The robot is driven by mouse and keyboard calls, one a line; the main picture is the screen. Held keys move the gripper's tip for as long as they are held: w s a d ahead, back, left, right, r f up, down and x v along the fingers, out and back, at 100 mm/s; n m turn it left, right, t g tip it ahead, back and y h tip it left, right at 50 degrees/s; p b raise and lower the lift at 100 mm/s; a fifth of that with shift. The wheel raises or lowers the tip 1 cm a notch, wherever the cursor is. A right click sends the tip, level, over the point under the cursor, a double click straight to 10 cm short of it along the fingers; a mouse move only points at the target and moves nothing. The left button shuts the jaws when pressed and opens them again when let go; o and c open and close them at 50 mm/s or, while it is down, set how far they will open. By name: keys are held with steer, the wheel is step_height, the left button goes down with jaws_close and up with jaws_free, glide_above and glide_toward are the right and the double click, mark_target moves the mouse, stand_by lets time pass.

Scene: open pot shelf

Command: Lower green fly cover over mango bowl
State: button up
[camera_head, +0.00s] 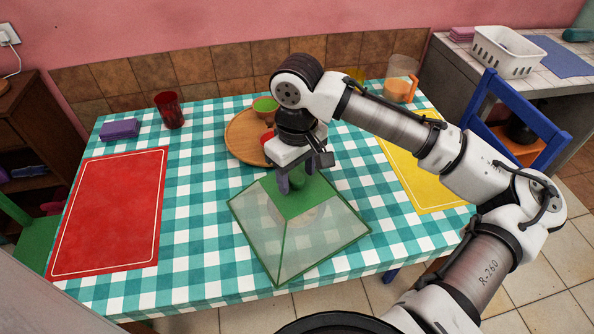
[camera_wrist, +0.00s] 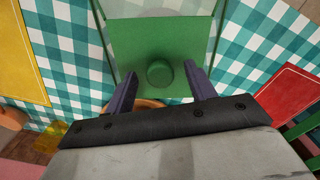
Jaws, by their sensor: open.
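The green fly cover (camera_head: 285,250), a mesh pyramid with a flat green top and a round knob, appears to sit upright on the checked cloth at the middle front. A faint brownish shape shows through its mesh, likely the mango bowl; its details are veiled. My gripper (camera_head: 296,178) is just above the cover's top, pointing down, with its fingers apart. In the wrist view the green knob (camera_wrist: 159,73) lies between and slightly beyond the open fingers (camera_wrist: 161,88). I see no finger clearly touching the knob.
A red mat (camera_head: 110,212), purple cloth (camera_head: 120,129) and red glass (camera_head: 170,110) are left. A yellow mat (camera_head: 425,175) and orange-filled jug (camera_head: 398,88) are right.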

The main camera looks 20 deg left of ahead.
step_height(320, 180, up, 14)
stand_by(0.5)
steer(key=shift+f, duration=0.15)
